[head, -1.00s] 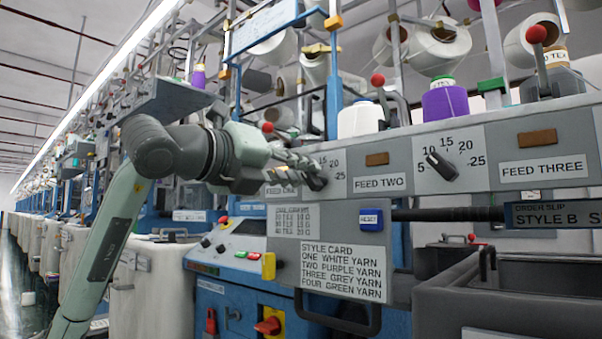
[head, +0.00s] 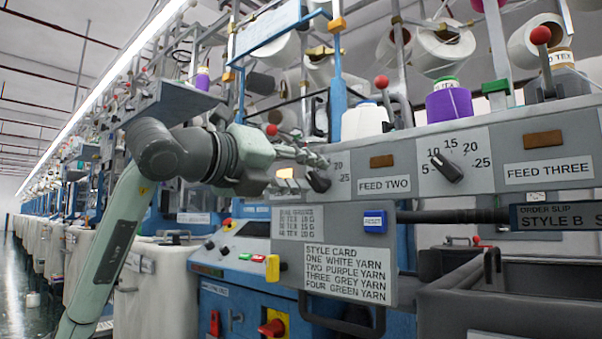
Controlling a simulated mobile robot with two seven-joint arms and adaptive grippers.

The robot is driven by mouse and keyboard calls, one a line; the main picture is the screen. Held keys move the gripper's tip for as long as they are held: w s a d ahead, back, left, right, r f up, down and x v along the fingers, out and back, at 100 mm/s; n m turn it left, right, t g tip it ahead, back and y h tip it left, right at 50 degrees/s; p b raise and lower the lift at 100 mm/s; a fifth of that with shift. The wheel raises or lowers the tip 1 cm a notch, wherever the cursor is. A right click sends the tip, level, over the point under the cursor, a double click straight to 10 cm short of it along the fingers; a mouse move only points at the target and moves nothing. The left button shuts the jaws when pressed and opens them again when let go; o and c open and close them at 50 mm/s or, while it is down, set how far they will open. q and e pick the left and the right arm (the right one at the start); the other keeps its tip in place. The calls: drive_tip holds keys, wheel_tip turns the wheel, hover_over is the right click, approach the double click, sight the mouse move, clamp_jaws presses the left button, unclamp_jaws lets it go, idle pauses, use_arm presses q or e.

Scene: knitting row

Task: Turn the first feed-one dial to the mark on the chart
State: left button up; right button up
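The feed-one dial (head: 319,181) is a dark knob on the grey panel. The 20 and 25 marks show to its right; its lower marks and most of its label are hidden behind my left gripper (head: 322,160). The fingers are just above the knob in the picture, seen nearly edge-on, so their opening is unclear. I cannot tell whether they touch the knob. The chart (head: 298,222) is a grey plate below the dial with small lines of tex and number values, hard to read. My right gripper is not in view.
A second dial (head: 447,168) sits between the FEED TWO label (head: 383,185) and the FEED THREE label (head: 548,171). A blue reset button (head: 375,221) and a style card (head: 345,272) are below. A dark bin (head: 540,300) stands at lower right. Yarn cones stand above the panel.

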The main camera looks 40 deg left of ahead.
use_arm(q)
drive_tip(key=s, duration=1.2)
drive_tip(key=shift+a, duration=0.45)
